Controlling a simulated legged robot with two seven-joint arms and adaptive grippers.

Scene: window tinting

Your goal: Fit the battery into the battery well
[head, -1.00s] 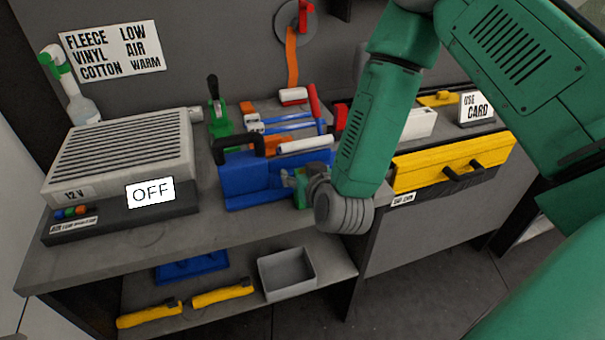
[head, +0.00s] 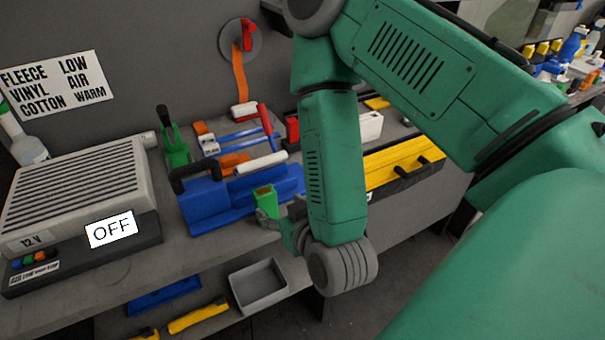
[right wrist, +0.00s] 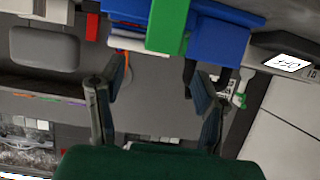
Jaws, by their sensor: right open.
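A green block (right wrist: 168,25), likely the same part, lies beyond the fingertips against blue. My left gripper is not in view.
A grey tray (head: 258,287) and yellow tools (head: 198,317) are on the lower shelf. Bare bench top shows before the caddy.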

